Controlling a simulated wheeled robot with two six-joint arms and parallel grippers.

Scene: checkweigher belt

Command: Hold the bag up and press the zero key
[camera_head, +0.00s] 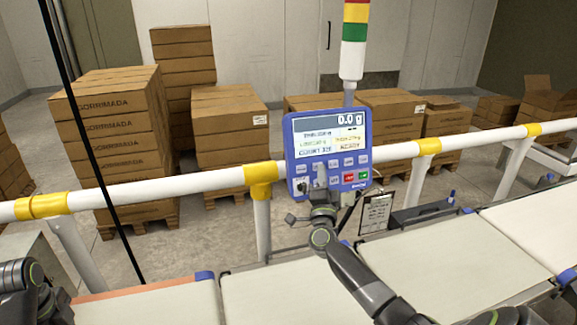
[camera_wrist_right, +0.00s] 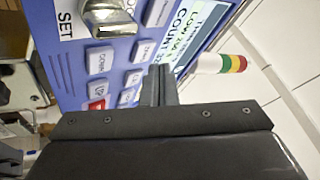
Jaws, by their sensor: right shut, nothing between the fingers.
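The blue control panel (camera_head: 330,150) is mounted at the white rail, with a lit display (camera_head: 328,133) reading 0.0 g and rows of keys below. My right gripper (camera_head: 321,185) is in front of the lower keys, shut and empty. In the right wrist view its closed fingertips (camera_wrist_right: 160,85) point at the panel face (camera_wrist_right: 75,25), close to the pale keys; I cannot tell whether they touch. No bag is visible.
Pale conveyor belts (camera_head: 265,297) run across the front. A white rail (camera_head: 205,178) with yellow joints stands behind them. A signal tower (camera_head: 354,40) rises above the panel. A clipboard (camera_head: 376,212) hangs right of my gripper. Stacked cartons (camera_head: 115,140) stand beyond the rail.

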